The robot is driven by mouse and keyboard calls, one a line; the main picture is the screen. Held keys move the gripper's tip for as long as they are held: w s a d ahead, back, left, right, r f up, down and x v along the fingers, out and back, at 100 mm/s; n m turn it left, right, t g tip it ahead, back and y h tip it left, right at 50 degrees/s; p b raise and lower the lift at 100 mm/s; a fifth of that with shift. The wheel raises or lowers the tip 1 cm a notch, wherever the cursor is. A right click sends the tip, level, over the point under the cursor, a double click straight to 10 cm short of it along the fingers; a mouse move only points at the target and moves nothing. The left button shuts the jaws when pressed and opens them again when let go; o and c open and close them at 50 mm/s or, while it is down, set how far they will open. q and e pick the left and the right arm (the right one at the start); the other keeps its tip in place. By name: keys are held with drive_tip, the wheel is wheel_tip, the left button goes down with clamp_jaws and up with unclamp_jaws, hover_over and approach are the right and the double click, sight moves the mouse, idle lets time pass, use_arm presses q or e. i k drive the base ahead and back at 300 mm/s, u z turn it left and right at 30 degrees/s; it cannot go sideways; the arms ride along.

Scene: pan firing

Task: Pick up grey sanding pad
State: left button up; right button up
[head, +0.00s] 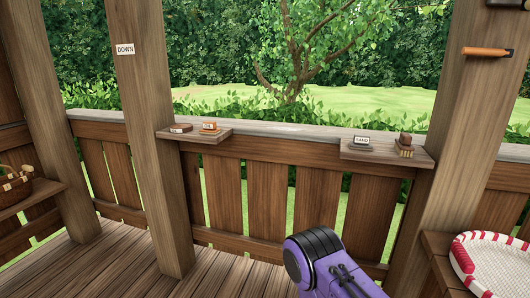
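A small grey pad (361,150) lies on the right-hand railing shelf (385,157). A white "SAND" label (362,140) stands at it and covers part of it; at this size its texture cannot be made out. A purple and black link of my own arm rises at the bottom, right of the middle, well below and apart from the shelf. No fingers of either gripper show in the head view.
A brown brush (404,147) stands right of the pad. The left railing shelf (203,138) holds a round brown piece (181,128) and a labelled orange block (210,129). A red-and-white rimmed basket (495,265) is at lower right. A wooden-handled tool (487,52) juts from the right post.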

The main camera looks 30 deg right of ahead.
sight(361, 141)
drive_tip(key=z, duration=0.85)
drive_tip(key=i, duration=1.2)
drive_tip(key=z, duration=0.6)
